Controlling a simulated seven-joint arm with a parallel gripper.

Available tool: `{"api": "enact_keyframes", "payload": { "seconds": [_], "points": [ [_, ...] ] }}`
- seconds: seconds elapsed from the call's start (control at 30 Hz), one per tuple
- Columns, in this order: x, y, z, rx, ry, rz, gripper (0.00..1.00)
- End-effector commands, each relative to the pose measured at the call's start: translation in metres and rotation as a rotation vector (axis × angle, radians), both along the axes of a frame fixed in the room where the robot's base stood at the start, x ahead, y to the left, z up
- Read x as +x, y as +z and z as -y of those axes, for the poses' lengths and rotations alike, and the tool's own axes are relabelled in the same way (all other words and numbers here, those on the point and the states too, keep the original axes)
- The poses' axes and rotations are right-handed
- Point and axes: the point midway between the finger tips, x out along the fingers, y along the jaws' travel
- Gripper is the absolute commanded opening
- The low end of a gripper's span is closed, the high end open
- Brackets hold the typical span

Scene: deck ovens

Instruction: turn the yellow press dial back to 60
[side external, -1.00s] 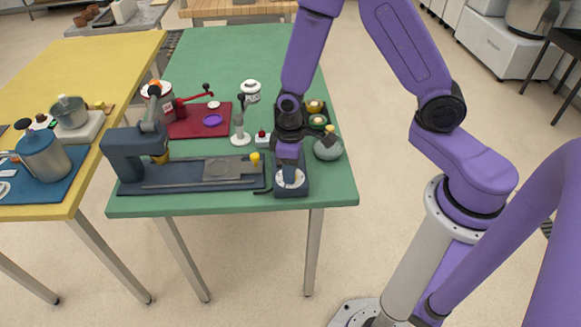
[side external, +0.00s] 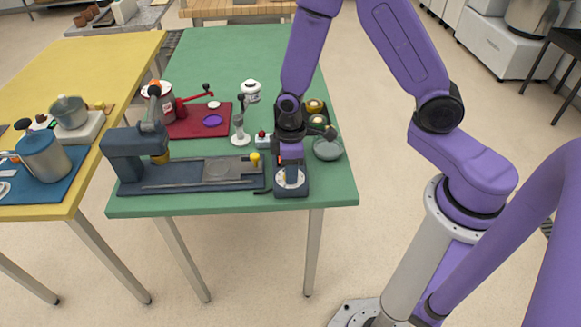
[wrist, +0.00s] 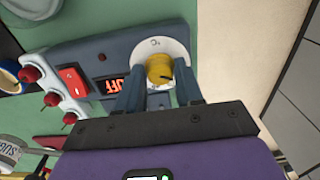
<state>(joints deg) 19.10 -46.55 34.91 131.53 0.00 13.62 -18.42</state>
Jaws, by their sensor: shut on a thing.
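The yellow dial (wrist: 159,68) sits on a round white scale plate (wrist: 177,48) at the end of a dark blue-grey control box (wrist: 124,49) in the wrist view. A dark mark shows on the dial's lower right side. A small mark like a 0 shows on the plate, but no 60 can be read. My gripper (wrist: 160,86) has one finger on each side of the dial and is shut on it; the fingers hide the lower plate. In the side external view my gripper (side external: 290,160) points down at the box, whose white plate (side external: 291,179) partly shows.
A red-lit display (wrist: 112,86), apparently reading OFF, and a red switch (wrist: 72,79) lie left of the dial. A white block with red knobs (wrist: 52,98) stands beside the box. The dark press (side external: 125,150) is left; a grey bowl (side external: 327,149) is right.

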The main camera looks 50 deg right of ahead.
Motion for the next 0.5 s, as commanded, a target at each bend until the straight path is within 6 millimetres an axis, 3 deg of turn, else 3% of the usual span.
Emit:
{"api": "enact_keyframes", "payload": {
  "seconds": [0.03,0.1,0.5],
  "points": [
    [0.0021,0.0007,-0.0016,0.004,0.002,0.008,0.46],
    [0.0017,0.0006,-0.0014,0.004,0.002,0.006,0.61],
    [0.0011,0.0053,-0.0009,0.001,0.0,0.004,0.61]
  ]
}}
